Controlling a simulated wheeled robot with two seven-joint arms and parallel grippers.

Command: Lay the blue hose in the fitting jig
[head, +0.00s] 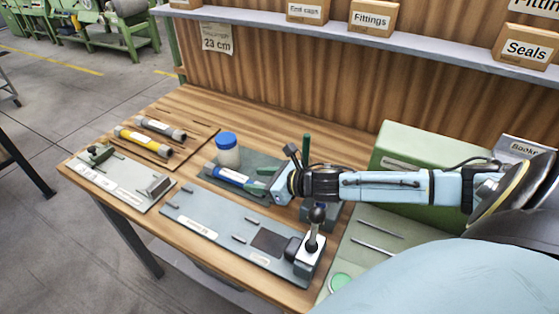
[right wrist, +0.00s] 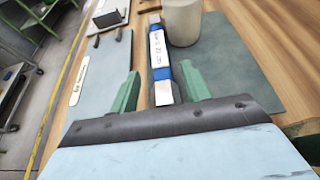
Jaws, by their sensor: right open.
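The blue hose (head: 230,176) has a white label band and lies on a dark grey-green mat, beside a blue-capped jar. In the right wrist view the hose (right wrist: 158,55) runs away from me, its near end between the two green fingers. My right gripper (head: 258,183) is open around or just above that end; I cannot tell whether it touches. A grey-blue jig plate (head: 205,217) with pegs, a dark pad and a black-knobbed lever lies in front of the mat; its labels are too small to read, so I cannot confirm it is the fitting jig. My left gripper is not in view.
The blue-capped jar (head: 228,152) stands close behind the hose. A yellow hose (head: 143,142) and a grey hose (head: 160,128) lie on a wooden board at the left. A pale plate (head: 125,180) with a green clamp sits at the left edge. A green box (head: 400,150) is behind my arm.

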